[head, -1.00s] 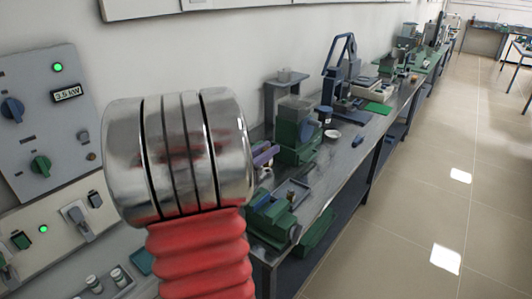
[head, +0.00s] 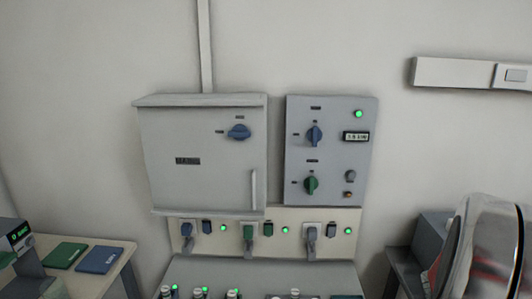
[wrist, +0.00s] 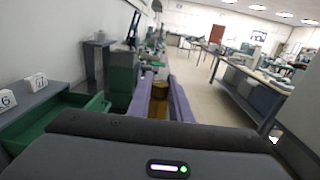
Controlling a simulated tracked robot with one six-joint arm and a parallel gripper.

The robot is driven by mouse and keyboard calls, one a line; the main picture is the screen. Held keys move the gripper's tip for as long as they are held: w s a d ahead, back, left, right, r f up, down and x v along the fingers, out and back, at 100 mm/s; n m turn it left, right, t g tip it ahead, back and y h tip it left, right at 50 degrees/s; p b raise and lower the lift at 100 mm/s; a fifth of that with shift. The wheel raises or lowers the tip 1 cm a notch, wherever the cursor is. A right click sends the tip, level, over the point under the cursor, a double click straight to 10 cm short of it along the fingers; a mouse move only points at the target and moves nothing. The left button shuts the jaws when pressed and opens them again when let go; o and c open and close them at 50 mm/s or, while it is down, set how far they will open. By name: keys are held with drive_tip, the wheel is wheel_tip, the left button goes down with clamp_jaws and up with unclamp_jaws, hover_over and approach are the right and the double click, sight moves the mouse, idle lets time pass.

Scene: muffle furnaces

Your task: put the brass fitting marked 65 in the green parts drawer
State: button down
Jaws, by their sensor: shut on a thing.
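In the wrist view my gripper (wrist: 161,92) has two purple fingers shut on a brass fitting (wrist: 158,106). The brass shows between the fingers; the mark on it cannot be read. A green drawer (wrist: 94,104) is at the left of the wrist view, pulled open beside the fingers. The dark gripper body hides its near part. The fitting is to the right of the drawer in the picture. The gripper does not show in the head view.
Number cards (wrist: 38,81) stand on the grey surface left of the drawer. A green machine (wrist: 122,75) is behind it. A long bench (wrist: 255,85) is on the right; clear floor lies between. The head view shows a wall switch panel (head: 330,150) and a grey cabinet (head: 200,180).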

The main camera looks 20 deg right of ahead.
drive_tip(key=w+a+f+n+t, duration=0.3)
drive_tip(key=w+a+t, duration=0.25)
drive_tip(key=w, duration=0.55)
drive_tip(key=w+a+f+n+t, duration=0.2)
drive_tip(key=w+a+n+t, duration=0.25)
drive_tip(key=w+a, duration=0.4)
drive_tip(key=w+a+f+n+t, duration=0.3)
drive_tip(key=w+a+t, duration=0.2)
drive_tip(key=w, duration=0.8)
drive_tip(key=w+a+f+n+t+y, duration=0.2)
drive_tip(key=w+a+t+y, duration=0.1)
drive_tip(key=a, duration=0.9)
drive_tip(key=w+a+f+n+t+y, duration=0.3)
drive_tip(key=w+a+y, duration=0.1)
drive_tip(key=a, duration=0.8)
drive_tip(key=w+a+f+n+t+y, duration=0.2)
drive_tip(key=w+a+n+t+y, duration=0.1)
drive_tip(key=a, duration=0.9)
drive_tip(key=shift+w+a+f+y, duration=0.2)
drive_tip(key=shift+w+f+y, duration=0.2)
drive_tip(key=shift+w+y, duration=0.3)
drive_tip(key=shift+n, duration=0.25)
